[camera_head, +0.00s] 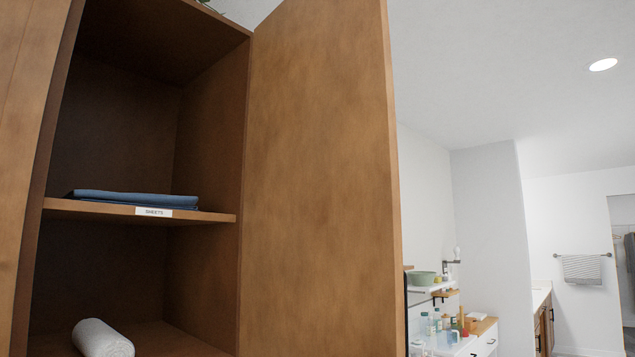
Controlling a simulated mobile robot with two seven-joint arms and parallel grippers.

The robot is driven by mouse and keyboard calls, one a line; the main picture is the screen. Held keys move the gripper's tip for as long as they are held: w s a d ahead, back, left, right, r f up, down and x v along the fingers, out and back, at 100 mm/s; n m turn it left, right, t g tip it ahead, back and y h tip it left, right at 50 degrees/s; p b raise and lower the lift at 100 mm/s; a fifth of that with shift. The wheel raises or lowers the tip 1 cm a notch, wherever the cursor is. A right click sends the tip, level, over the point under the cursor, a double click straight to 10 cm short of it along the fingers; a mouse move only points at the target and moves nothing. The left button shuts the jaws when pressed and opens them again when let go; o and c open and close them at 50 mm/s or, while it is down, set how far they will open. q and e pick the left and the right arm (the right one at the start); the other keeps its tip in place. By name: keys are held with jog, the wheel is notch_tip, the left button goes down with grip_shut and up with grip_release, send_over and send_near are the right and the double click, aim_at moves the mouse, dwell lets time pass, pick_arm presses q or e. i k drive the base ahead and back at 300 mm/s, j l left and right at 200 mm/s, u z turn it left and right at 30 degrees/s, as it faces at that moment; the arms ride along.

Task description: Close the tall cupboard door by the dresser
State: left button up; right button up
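The tall wooden cupboard (211,140) fills the left half of the head view. Its door (315,180) stands open, hinged on the cupboard's right side and swung out toward me. The door's lower part runs out of the picture. Inside, folded blue sheets (130,198) lie on a shelf (215,216) labelled "SHEETS". A rolled white towel (101,338) lies on the lower shelf. The white dresser (484,345) is partly visible to the right, beyond the door's free edge. Neither of my grippers shows in this view.
Bottles (436,320) and other small items stand near the dresser, with a green bowl (421,279) on a wall shelf above. A striped towel (581,269) hangs on a rail on the far wall. The floor in front of the cupboard is not visible.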

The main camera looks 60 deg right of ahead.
aim_at(323, 275)
jog(key=k+l+z, duration=0.1)
jog(key=l+z, duration=0.15)
jog(key=l, duration=1.9)
jog(key=i+l+u, duration=0.15)
jog(key=l, duration=0.15)
jog(key=i+l+u, duration=0.15)
jog(key=l+u, duration=0.15)
